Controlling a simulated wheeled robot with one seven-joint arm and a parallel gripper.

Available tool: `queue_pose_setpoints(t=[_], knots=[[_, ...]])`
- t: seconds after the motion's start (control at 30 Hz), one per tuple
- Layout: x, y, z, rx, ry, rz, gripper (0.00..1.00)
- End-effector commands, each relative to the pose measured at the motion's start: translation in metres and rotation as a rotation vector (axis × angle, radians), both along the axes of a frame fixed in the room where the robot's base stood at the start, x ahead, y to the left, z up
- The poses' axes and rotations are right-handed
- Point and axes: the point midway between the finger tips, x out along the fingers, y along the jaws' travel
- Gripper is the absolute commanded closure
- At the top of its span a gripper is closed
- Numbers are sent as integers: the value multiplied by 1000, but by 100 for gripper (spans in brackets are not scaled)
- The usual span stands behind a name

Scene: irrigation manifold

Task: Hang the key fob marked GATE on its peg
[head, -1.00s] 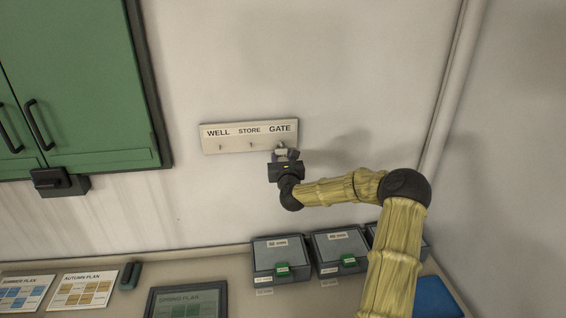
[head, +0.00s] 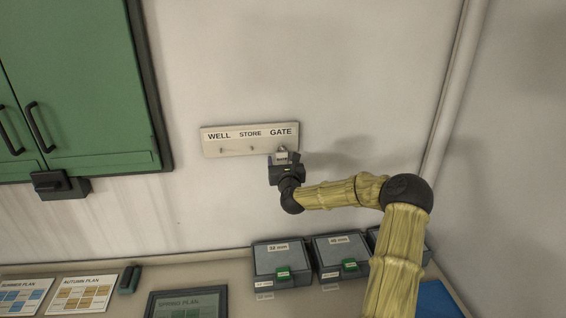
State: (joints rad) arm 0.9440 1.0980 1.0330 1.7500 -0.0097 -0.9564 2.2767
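The key fob (head: 282,157) is a small pale tag lettered GATE. It hangs at the peg under the word GATE, at the right end of the pale peg board (head: 236,147); a small ring or loop shows at its top. The peg itself is mostly hidden by the fob. My gripper (head: 285,161) is just below and around the fob, with its dark fingers spread to either side. It appears open, with the fob between the fingers. The WELL peg (head: 221,150) and the STORE peg (head: 252,149) are bare.
A green cabinet (head: 85,80) hangs on the wall at left, with a dark box below it. Lidded grey bins (head: 283,258) stand on the bench (head: 220,268) below, beside plan cards and a framed plan. A pipe (head: 452,90) runs up at right. The wall around the board is clear.

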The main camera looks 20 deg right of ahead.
Motion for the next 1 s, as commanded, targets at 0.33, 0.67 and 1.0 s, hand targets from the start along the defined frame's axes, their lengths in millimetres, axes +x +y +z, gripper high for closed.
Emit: queue_pose_setpoints(t=[0.33, 0.67, 1.0], knots=[[-3, 1, -1, 0, 0, 0, 36], [-41, 11, -4, 0, 0, 0, 36], [-97, 27, -4, -1, 0, -1, 36]])
